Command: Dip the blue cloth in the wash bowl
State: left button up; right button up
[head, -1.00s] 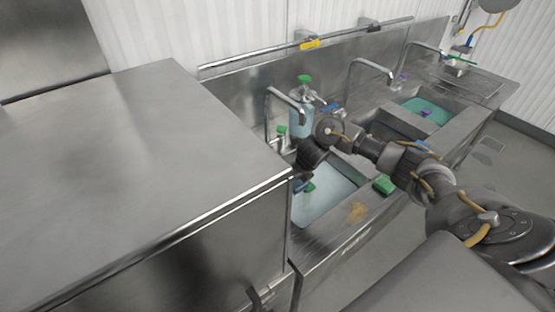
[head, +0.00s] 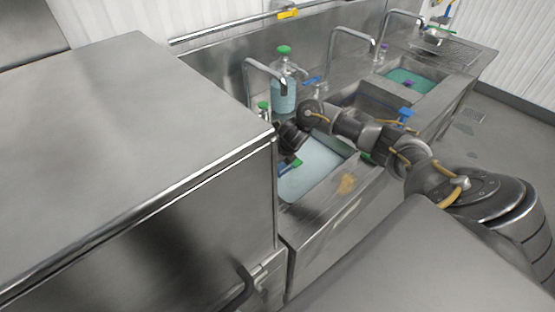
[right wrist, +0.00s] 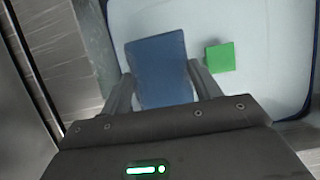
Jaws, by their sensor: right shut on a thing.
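The blue cloth (right wrist: 158,72) hangs between the fingers of my right gripper (right wrist: 160,92) in the right wrist view. The gripper is shut on it, above the pale basin. In the head view my right gripper (head: 284,158) is over the near sink basin, partly hidden by my own arm, and a small blue patch shows beside it. The wash bowl (head: 318,162) appears to be this near basin of pale, bluish water. I cannot tell whether the cloth touches the water. A small green square (right wrist: 220,57) lies in the basin, right of the cloth. My left gripper is out of view.
A large steel cabinet (head: 120,130) stands left of the basin, close to the gripper. A tap (head: 265,72) and a green-capped bottle (head: 284,85) are behind it. Another basin (head: 410,80) with green liquid is farther right.

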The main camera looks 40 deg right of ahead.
pick_arm(q)
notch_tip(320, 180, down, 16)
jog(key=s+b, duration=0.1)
jog(key=b, duration=1.3)
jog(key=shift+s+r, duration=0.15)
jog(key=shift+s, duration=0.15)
pick_arm(e)
notch_tip(320, 180, down, 17)
jog(key=shift+r, duration=0.1)
pick_arm(q)
jog(key=shift+b, duration=0.3)
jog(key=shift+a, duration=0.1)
pick_arm(e)
notch_tip(320, 180, up, 23)
jog(key=p, duration=1.8)
jog(key=shift+p, duration=0.3)
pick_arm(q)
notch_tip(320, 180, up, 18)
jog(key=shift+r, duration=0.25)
